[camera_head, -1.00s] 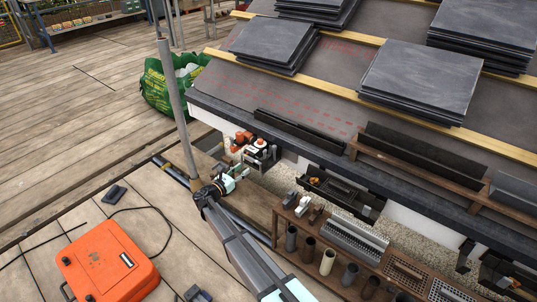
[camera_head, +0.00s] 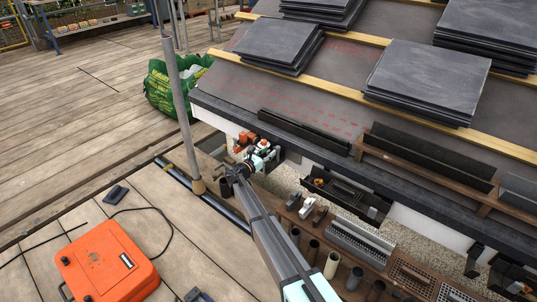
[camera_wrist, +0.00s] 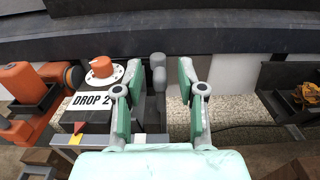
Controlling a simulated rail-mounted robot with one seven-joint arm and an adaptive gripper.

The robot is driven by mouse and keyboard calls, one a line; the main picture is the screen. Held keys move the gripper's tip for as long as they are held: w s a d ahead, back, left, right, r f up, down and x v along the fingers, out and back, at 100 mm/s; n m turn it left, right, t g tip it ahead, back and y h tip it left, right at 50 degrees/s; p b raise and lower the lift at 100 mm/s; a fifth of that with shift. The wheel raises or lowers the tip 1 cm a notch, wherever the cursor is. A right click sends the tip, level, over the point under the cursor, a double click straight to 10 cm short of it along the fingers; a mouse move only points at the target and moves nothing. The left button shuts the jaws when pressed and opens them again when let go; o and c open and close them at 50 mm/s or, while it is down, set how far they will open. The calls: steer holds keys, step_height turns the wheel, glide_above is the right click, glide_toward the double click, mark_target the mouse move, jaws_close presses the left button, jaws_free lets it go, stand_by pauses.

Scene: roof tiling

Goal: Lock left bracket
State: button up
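My gripper (camera_wrist: 159,85) is open in the wrist view, its two pale green fingers spread apart. A grey round-ended lever (camera_wrist: 158,68) shows between the fingers, apart from both as far as I can see. It stands by a dark metal fixture under the roof edge; I cannot tell whether this is the left bracket or its lock. Beside it is a box marked "DROP 2" (camera_wrist: 92,100) with an orange knob on a white disc (camera_wrist: 103,70). In the head view my gripper (camera_head: 262,154) is at the eave beside this orange and white equipment.
The dark roof edge (camera_wrist: 200,35) runs across above my fingers. Orange equipment (camera_wrist: 20,80) stands left; a black bracket-like tray with yellow items (camera_wrist: 305,95) is right. A grey pole (camera_head: 178,110) rises near my arm. An orange case (camera_head: 107,262) lies on the deck.

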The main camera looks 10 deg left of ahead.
steer(key=shift+w+d, duration=0.2)
steer(key=shift+w, duration=0.15)
jaws_close()
steer(key=shift+d, duration=0.1)
steer(key=shift+s+d+f+m+b, duration=0.3)
steer(key=shift+d+f+m+b, duration=0.35)
steer(key=shift+m+b, duration=1.95)
steer(key=shift+s+d+f+m+b, duration=0.5)
steer(key=shift+m+b, duration=1.15)
steer(key=shift+m, duration=1.75)
steer(key=shift+s+d+f+m+b, duration=0.15)
steer(key=shift+d+f+m+b, duration=0.6)
steer(key=shift+m+b, duration=1.85)
steer(key=shift+a+f+m+p, duration=0.15)
steer(key=shift+a+m+p, duration=0.05)
steer(key=shift+m+p, duration=0.25)
